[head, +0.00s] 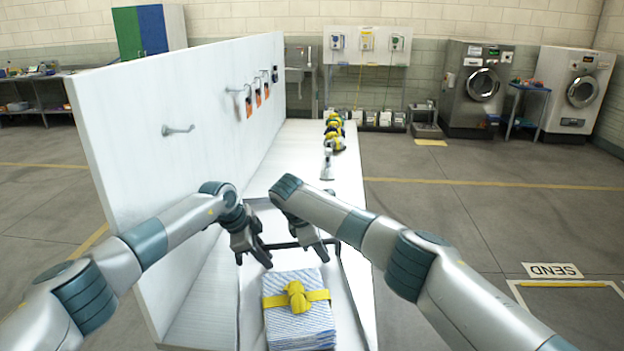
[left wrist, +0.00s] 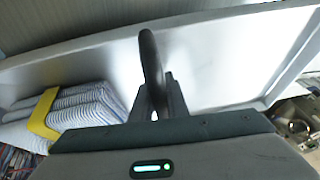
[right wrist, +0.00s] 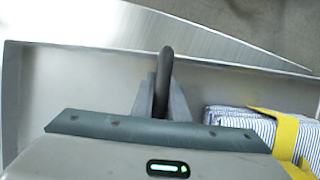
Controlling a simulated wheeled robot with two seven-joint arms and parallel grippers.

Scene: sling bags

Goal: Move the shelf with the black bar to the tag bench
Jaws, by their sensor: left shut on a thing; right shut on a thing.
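The pale, shallow shelf (head: 250,318) lies in front of me in the head view, with a raised rim. A black bar (head: 286,245) crosses it, and a folded blue-and-white striped bundle (head: 300,322) with a knotted yellow band rests on its near part. My left gripper (head: 254,262) is shut on the bar's left part; the bar shows end-on in the left wrist view (left wrist: 151,62). My right gripper (head: 318,254) is shut on the bar's right part, seen in the right wrist view (right wrist: 164,68). No bench is clearly marked as the tag bench.
A tall white panel (head: 170,150) with hooks and hanging orange tags stands close on the left. A long white bench top (head: 318,150) runs ahead, with yellow-and-black items at its far end. Open floor (head: 460,215) lies right, with a SEND sign (head: 552,270). Washing machines stand behind.

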